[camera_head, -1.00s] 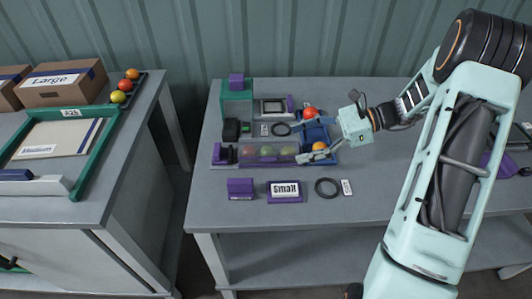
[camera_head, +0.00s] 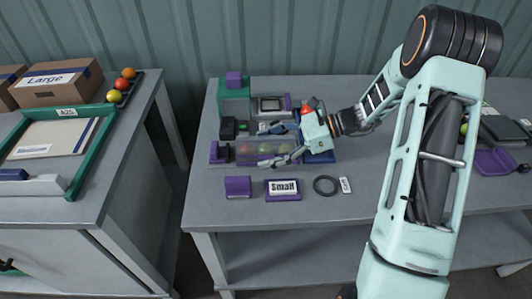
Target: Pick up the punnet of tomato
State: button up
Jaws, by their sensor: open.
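The gripper hides the punnet's right part.
A blue tray (camera_head: 318,158) sits right of the punnet, partly under my gripper. In front are a purple block (camera_head: 238,187), a "Small" label holder (camera_head: 283,188) and a black ring (camera_head: 325,185). A purple stand (camera_head: 219,152) is at the punnet's left end.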

jog(key=c, duration=1.5)
jog(key=shift+c, duration=0.3)
jog(key=shift+r, duration=0.45)
notch_tip(320, 180, up, 2)
jog(key=shift+r+p, duration=0.15)
jog(key=shift+p, duration=0.15)
jog(key=s+r+p, duration=0.2)
jog(key=s+r, duration=0.8)
jog(key=s, duration=0.4)
jog(key=shift+a, duration=0.25)
